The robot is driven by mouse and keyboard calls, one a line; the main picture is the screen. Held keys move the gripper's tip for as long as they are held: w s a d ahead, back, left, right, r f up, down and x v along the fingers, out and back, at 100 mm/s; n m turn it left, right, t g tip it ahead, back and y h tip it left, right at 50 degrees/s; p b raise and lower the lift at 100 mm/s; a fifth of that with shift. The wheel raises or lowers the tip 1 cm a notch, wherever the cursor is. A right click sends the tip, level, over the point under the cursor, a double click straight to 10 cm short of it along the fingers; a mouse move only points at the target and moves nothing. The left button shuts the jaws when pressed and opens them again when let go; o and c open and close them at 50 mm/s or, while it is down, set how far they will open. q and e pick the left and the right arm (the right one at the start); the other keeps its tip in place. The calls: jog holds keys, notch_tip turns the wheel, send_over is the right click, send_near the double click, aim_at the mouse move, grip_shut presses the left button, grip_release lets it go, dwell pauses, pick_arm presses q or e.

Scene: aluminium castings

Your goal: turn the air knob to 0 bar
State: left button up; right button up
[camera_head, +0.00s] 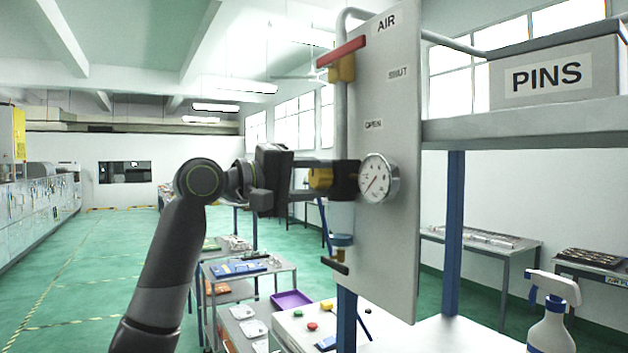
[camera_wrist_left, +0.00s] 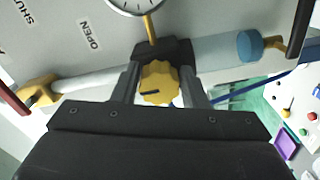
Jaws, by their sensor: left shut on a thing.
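The yellow scalloped air knob (camera_head: 319,179) sits on the pipe at the left edge of the grey AIR panel (camera_head: 395,255). In the left wrist view the knob (camera_wrist_left: 160,78) has a dark mark pointing left. My left gripper (camera_head: 325,178) is shut on the knob, with one finger on each side of it in the left wrist view (camera_wrist_left: 158,88). The round white gauge (camera_head: 378,179) is beside the knob; its needle slants to the lower left, and its figures are too small to read. My right gripper is not in view.
A red lever (camera_head: 341,51) on a yellow valve is above, near the SHUT and OPEN labels. A blue fitting (camera_head: 342,240) is on the pipe below. A spray bottle (camera_head: 552,318) is at lower right.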

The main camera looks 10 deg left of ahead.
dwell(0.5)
pick_arm(q)
jog(key=o, duration=1)
jog(key=shift+c, duration=0.2)
jog(key=shift+s+a+f+b, duration=0.1)
jog(key=shift+s+a+b, duration=0.1)
jog(key=shift+a+b, duration=0.2)
jog(key=b+v, duration=0.8)
jog(key=v, duration=0.8)
jog(key=shift+a, duration=0.25)
jog(key=shift+s, duration=0.1)
